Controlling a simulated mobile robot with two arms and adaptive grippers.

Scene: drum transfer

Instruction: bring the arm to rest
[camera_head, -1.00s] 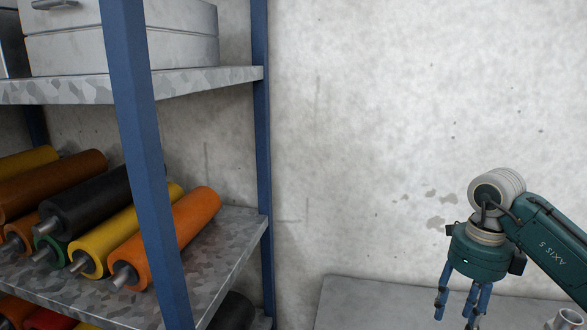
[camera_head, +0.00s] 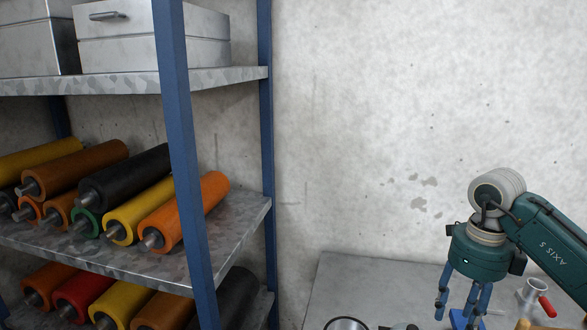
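My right gripper (camera_head: 459,308) hangs fingers down at the lower right, at the end of a teal arm. Its blue fingers are spread apart, with nothing visible between them at their grip. It is in front of and above the grey table (camera_head: 375,284). My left gripper is not in view. The drums lie on the shelf rack at the left, well away from the gripper: an orange drum (camera_head: 192,208), a black drum (camera_head: 130,180) and several others in yellow and brown.
A blue post (camera_head: 180,140) of the rack stands in front of the shelves. Metal boxes (camera_head: 150,50) sit on the upper shelf. A lower shelf holds more drums (camera_head: 122,301). On the table are a metal tube (camera_head: 534,290), a red-handled item (camera_head: 547,306) and a round rim (camera_head: 346,324).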

